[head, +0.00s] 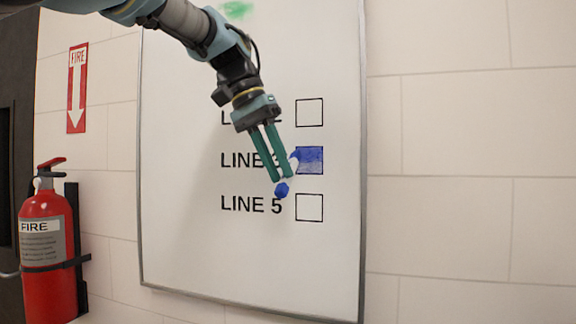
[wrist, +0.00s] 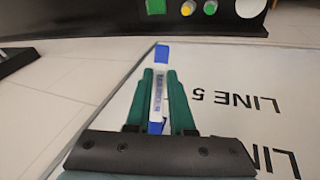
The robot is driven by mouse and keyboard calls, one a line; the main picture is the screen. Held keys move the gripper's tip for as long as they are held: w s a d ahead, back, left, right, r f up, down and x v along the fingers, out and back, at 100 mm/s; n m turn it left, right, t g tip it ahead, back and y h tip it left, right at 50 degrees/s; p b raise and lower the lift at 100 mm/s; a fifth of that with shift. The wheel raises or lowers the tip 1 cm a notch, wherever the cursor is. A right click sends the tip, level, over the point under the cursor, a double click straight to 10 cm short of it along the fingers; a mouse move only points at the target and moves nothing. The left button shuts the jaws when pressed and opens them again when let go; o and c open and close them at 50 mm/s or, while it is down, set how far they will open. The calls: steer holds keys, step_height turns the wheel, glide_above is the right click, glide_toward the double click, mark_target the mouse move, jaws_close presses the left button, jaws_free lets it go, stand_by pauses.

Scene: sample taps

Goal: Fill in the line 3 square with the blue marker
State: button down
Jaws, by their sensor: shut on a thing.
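My gripper (head: 278,178) is in front of the whiteboard, its green fingers pointing down beside the LINE 3 label (head: 238,160). It is shut on the blue marker (wrist: 158,95), which has a white body and blue ends. In the head view a blue end of the marker (head: 282,189) shows below the fingertips. The line 3 square (head: 312,159) is covered with blue, somewhat uneven in shade; its left edge is partly hidden by the marker. I cannot tell whether the marker touches the board.
The whiteboard (head: 185,240) also bears an empty upper square (head: 309,112), its label partly hidden by my arm, and an empty LINE 5 square (head: 309,207). A green smear (head: 237,9) is at the top. A fire extinguisher (head: 47,255) hangs at left.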

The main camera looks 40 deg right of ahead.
steer(key=shift+w+a, duration=0.45)
steer(key=shift+w, duration=0.25)
steer(key=shift+s+a+b, duration=0.45)
steer(key=shift+s+a, duration=0.1)
steer(key=shift+a, duration=0.3)
steer(key=shift+s+a+b, duration=0.4)
steer(key=shift+s+a, duration=0.15)
steer(key=shift+a, duration=0.25)
steer(key=shift+s+a+b, duration=0.45)
steer(key=shift+s+a, duration=0.1)
steer(key=shift+a, duration=0.3)
steer(key=shift+s+a+b, duration=0.3)
steer(key=shift+s+a, duration=0.1)
steer(key=shift+a, duration=0.25)
steer(key=shift+s+a+b, duration=0.3)
steer(key=shift+s+a, duration=0.1)
steer(key=shift+a, duration=0.2)
